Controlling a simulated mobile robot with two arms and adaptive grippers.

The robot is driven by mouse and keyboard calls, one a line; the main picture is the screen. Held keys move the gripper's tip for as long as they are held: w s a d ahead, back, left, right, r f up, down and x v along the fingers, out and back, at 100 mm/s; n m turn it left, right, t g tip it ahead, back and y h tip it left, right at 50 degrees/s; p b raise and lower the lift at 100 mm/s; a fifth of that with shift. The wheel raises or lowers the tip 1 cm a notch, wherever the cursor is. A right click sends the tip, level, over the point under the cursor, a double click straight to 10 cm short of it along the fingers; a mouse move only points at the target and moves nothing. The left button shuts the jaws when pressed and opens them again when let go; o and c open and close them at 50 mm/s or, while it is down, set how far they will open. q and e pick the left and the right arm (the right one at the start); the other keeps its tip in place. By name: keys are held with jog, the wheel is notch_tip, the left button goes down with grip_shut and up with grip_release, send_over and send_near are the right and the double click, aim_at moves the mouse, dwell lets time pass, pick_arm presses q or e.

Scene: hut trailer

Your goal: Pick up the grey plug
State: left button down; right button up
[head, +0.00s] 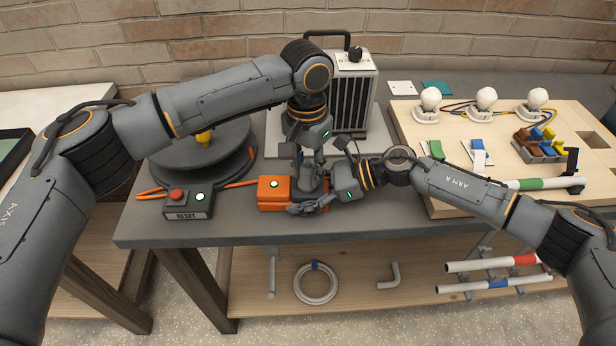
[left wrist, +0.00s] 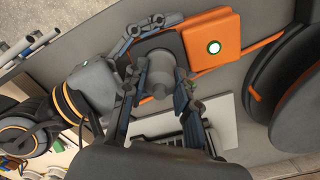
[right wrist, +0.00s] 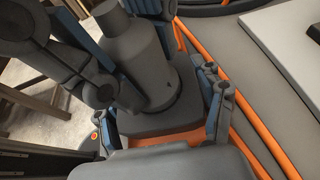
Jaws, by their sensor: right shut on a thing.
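The grey plug (left wrist: 160,76) is a stepped cylinder standing upright on the dark end block of the orange box (left wrist: 213,45). It also shows in the right wrist view (right wrist: 138,65). In the head view the box (head: 273,192) lies near the bench's front edge and the grippers mostly hide the plug. My left gripper (left wrist: 158,100) points down over the plug, fingers apart on either side of it, with a gap visible. My right gripper (right wrist: 160,112) is low at the box's right end, shut on the dark end block, a finger on each side.
A reset button box (head: 188,203) stands left of the orange box. A dark turntable (head: 200,160) and a finned unit with a handle (head: 352,90) stand behind. A wooden board (head: 420,135) with bulbs is at right. An orange cable runs along the bench.

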jog(key=shift+s+f, duration=0.15)
jog(key=shift+f, duration=0.15)
pick_arm(q)
notch_tip(320, 180, up, 17)
dwell(2.1)
jog(key=shift+d, duration=0.1)
pick_arm(e)
jog(key=o, duration=1.4)
jog(key=shift+c, duration=0.2)
jog(key=shift+o, duration=0.7)
jog(key=shift+r, duration=0.15)
jog(key=shift+d+r, duration=0.1)
jog(key=shift+d, duration=0.05)
